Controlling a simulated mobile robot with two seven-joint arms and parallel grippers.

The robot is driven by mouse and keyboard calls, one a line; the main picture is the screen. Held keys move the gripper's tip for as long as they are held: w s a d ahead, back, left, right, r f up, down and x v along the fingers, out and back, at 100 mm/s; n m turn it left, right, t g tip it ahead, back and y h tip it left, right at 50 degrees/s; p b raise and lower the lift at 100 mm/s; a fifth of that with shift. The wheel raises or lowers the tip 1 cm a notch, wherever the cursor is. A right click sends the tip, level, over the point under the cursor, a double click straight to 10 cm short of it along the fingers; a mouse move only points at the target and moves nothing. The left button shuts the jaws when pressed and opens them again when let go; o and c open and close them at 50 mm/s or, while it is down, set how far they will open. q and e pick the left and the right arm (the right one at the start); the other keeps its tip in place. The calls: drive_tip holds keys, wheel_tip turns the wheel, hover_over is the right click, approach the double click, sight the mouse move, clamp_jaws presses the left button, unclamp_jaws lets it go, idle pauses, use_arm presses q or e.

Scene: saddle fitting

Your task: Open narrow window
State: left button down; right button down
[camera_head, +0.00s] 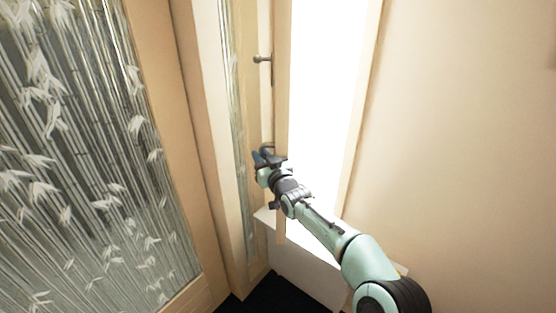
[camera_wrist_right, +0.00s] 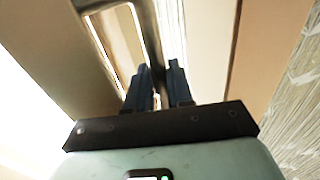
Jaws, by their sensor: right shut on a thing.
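The narrow window shows in the head view as a tall bright white pane or gap (camera_head: 326,90) beside a pale wooden frame (camera_head: 283,90). I cannot tell whether the white area is glass or open air. A dark metal handle (camera_head: 262,59) sits high on the wood left of it. In the right wrist view, the blue fingers of my right gripper (camera_wrist_right: 159,85) stand either side of a dark metal bar (camera_wrist_right: 150,40). My left gripper is out of view.
A large glass panel with a bamboo pattern (camera_head: 80,150) fills the left, and a narrow patterned strip (camera_head: 237,110) stands beside the window. A white ledge or box (camera_head: 300,268) lies below my right arm. A plain beige wall (camera_head: 465,130) is on the right.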

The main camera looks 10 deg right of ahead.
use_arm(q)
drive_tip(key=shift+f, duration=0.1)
use_arm(e)
drive_tip(key=shift+w+a, duration=0.2)
drive_tip(key=shift+a, duration=0.45)
drive_tip(key=c, duration=1.1)
unclamp_jaws()
drive_tip(key=shift+r, duration=0.1)
drive_tip(key=shift+c, duration=0.2)
drive_tip(key=shift+w+d, duration=0.1)
drive_tip(key=shift+d, duration=0.05)
